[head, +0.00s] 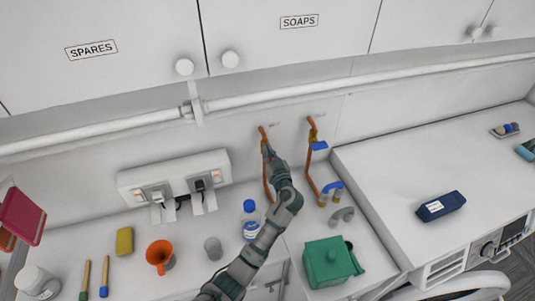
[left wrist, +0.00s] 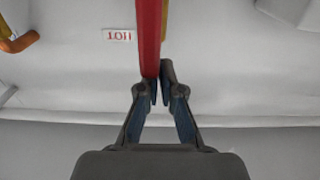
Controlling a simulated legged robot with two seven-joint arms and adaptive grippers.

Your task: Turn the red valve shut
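The red valve's handle shows in the left wrist view (left wrist: 150,35) as a long red bar coming down from the top edge to my left gripper (left wrist: 160,92). The gripper's fingertips are close together, one beside the bar's end and the other at its lower end; I see no bar between them. In the head view my left gripper (head: 269,154) is at the left copper pipe (head: 267,190) on the back wall, and the arm hides most of the valve. A small upside-down HOT label (left wrist: 117,35) is beside the bar. My right gripper is not in view.
A blue-handled valve (head: 319,146) is on the pipe just right. A bottle (head: 250,220), grey cup (head: 213,248), orange funnel (head: 160,256) and green can (head: 331,262) stand below. A white wall pipe (head: 300,93) runs above. The right worktop is mostly clear around a dark blue pack (head: 441,206).

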